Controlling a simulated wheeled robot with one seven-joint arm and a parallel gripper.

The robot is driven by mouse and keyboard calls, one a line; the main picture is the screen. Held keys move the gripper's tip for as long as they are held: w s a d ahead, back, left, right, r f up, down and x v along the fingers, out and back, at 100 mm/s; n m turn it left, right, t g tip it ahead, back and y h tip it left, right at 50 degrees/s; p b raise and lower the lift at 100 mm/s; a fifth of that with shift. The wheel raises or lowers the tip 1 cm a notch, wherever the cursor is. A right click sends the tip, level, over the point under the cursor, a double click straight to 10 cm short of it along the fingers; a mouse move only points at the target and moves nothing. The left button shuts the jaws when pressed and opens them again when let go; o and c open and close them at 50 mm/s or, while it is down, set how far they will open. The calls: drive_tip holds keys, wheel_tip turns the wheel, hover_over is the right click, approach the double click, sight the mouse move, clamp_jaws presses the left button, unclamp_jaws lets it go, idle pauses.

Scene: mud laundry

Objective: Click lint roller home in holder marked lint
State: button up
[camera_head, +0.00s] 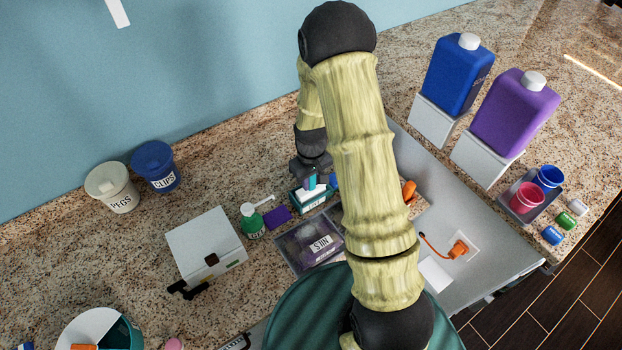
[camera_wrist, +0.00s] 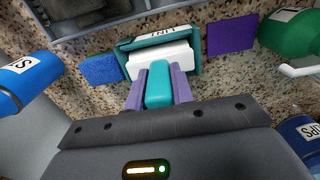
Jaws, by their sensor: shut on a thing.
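The lint roller has a teal handle (camera_wrist: 158,90) and a white roller head (camera_wrist: 162,58). My gripper (camera_wrist: 157,86) is shut on the handle, with a purple finger on each side of it. The teal holder (camera_wrist: 190,44) is marked LINT and stands on the stone counter. In the wrist view the white head overlaps the holder's opening; I cannot tell whether it is fully seated. In the head view my gripper (camera_head: 312,175) is directly above the holder (camera_head: 298,203), and my arm hides part of the area to its right.
A blue sponge-like block (camera_wrist: 100,69) and a purple block (camera_wrist: 232,36) flank the holder. A green bottle (camera_head: 251,222) with a white spout is nearby. A labelled bin (camera_head: 300,250) lies in front. Tubs marked PEGS (camera_head: 112,188) and CLIPS (camera_head: 155,167) stand left.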

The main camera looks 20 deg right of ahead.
drive_tip(key=o, duration=1)
drive_tip(key=shift+o, duration=0.2)
wheel_tip(320, 180, up, 17)
drive_tip(key=b, duration=0.3)
drive_tip(key=shift+r+b, duration=0.2)
drive_tip(key=shift+b, duration=0.1)
drive_tip(key=s+f+m+t, duration=0.1)
drive_tip(key=s+m+t, duration=0.1)
drive_tip(key=s, duration=1.2)
drive_tip(key=shift+s+f+m+t, duration=0.15)
drive_tip(key=shift+f+m+t, duration=0.15)
drive_tip(key=shift+m, duration=0.5)
